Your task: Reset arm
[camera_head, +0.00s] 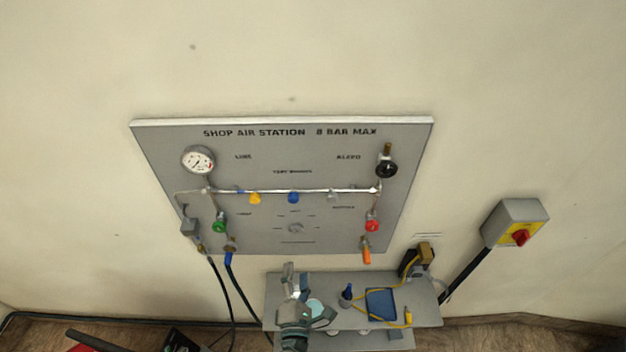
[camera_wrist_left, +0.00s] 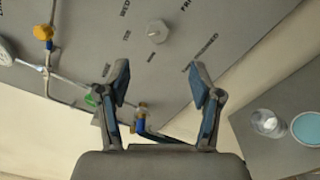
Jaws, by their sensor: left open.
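My left gripper (camera_head: 300,292) is in front of the left part of the small grey shelf (camera_head: 275,284), below the panel. In the left wrist view its two fingers (camera_wrist_left: 160,82) are spread apart with nothing between them. The grey air station panel (camera_head: 290,150) is on the wall above it and fills much of the left wrist view (camera_wrist_left: 185,50). A blue-ended hose fitting (camera_wrist_left: 140,126) shows beyond and between the fingers, apart from them as far as I can see. My right gripper is not in view.
The panel carries a gauge (camera_head: 198,160), a yellow knob (camera_head: 255,198), a green knob (camera_head: 219,226) and a red knob (camera_head: 373,225). The shelf bears a blue pad (camera_head: 381,304) and a yellow cord. A switch box (camera_head: 514,222) is at the right. The upper wall is bare.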

